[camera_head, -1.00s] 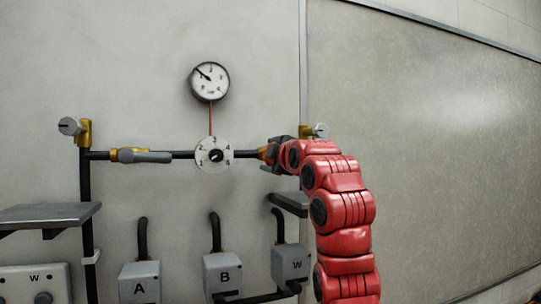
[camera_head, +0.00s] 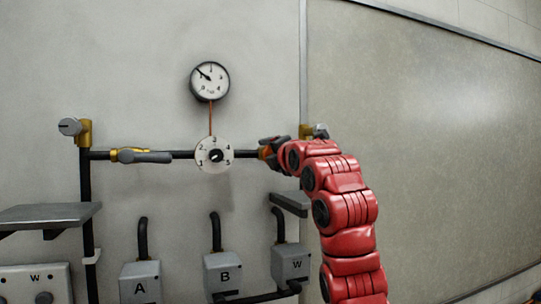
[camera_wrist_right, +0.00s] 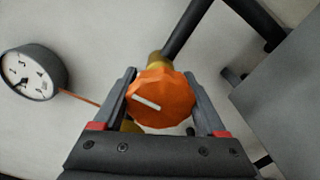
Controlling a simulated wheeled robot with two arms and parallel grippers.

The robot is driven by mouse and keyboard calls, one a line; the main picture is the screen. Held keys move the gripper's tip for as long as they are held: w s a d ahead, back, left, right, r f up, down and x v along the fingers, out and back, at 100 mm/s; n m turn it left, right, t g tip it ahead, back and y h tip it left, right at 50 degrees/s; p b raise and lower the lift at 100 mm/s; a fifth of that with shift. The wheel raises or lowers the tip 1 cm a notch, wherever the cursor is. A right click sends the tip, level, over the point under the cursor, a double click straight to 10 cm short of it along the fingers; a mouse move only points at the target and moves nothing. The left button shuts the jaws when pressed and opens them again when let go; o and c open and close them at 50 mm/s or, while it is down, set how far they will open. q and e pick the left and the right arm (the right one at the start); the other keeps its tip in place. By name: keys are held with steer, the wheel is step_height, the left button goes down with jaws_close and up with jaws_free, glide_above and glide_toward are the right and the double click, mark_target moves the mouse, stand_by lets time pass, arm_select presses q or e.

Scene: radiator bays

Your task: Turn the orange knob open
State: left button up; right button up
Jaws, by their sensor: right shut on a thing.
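The orange knob (camera_wrist_right: 160,98) sits on a brass fitting on the black pipe, with a white pointer mark on its face. In the right wrist view it lies between the two fingers of my right gripper (camera_wrist_right: 163,104), which is shut on it. In the head view the knob (camera_head: 265,153) is mostly hidden behind my right gripper (camera_head: 272,150), at the right part of the pipe. My left gripper is not in view.
A round gauge (camera_head: 210,80) hangs above a white numbered dial (camera_head: 214,155) left of the knob. A grey lever (camera_head: 148,157) sits further left on the pipe.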

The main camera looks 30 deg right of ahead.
stand_by(0.4)
steer(key=o, duration=1.3)
steer(key=shift+b+v, duration=1.1)
steer(key=shift+v, duration=7.6)
steer(key=shift+d, duration=0.1)
steer(key=shift+f, duration=0.15)
